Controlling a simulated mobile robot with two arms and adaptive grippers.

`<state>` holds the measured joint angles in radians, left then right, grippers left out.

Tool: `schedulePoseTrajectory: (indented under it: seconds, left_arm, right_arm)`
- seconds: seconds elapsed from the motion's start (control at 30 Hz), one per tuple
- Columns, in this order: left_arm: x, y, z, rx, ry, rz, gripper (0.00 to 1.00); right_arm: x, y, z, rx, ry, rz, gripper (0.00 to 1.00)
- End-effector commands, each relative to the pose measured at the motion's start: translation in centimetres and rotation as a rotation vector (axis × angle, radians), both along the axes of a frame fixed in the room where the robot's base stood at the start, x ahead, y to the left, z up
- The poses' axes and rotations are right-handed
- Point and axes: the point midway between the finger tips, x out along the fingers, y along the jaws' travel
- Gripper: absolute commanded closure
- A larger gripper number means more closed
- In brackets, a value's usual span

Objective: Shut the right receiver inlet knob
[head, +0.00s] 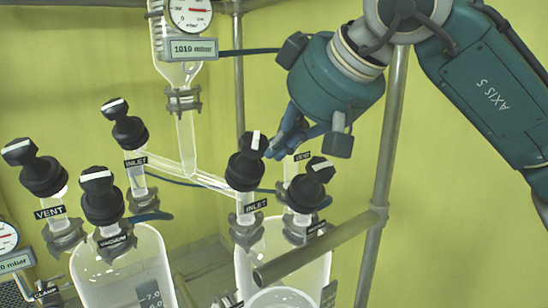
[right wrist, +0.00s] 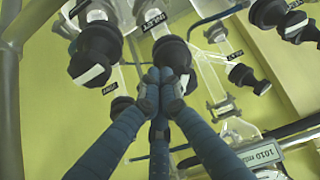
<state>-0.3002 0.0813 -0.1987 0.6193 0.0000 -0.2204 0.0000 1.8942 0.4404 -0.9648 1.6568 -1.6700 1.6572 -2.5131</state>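The right receiver inlet knob (head: 245,162) is black with a white stripe on its handle. It sits on a glass neck tagged INLET above the right receiver (head: 252,265). In the right wrist view the same knob (right wrist: 172,55) is just beyond my fingertips, and they hide part of its handle. My right gripper (head: 276,148) has its blue-grey fingers drawn together at the handle's right side. In the right wrist view the fingertips (right wrist: 160,92) meet, with a sliver of white stripe beside them. They are at or very near the handle; I cannot tell whether they touch. My left gripper is not in view.
Another black knob (head: 308,187) stands close to the right on the same receiver. A VENT neck (head: 292,168) is behind. The left receiver (head: 125,265) carries several similar knobs. A metal rail (head: 312,248) crosses in front, and an upright post (head: 385,170) stands at the right.

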Motion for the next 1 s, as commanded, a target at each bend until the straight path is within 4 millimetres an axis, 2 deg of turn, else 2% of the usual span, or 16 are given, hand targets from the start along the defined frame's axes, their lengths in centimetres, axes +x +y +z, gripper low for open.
schedulePoseTrajectory:
  seconds: [0.5,1.0]
  left_arm:
    - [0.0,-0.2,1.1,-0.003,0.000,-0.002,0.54]
    - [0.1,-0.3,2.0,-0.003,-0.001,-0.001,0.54]
  right_arm:
    - [-1.2,1.4,0.2,0.005,-0.006,0.010,1.00]
    - [-1.6,2.4,0.7,0.010,-0.013,0.003,1.00]
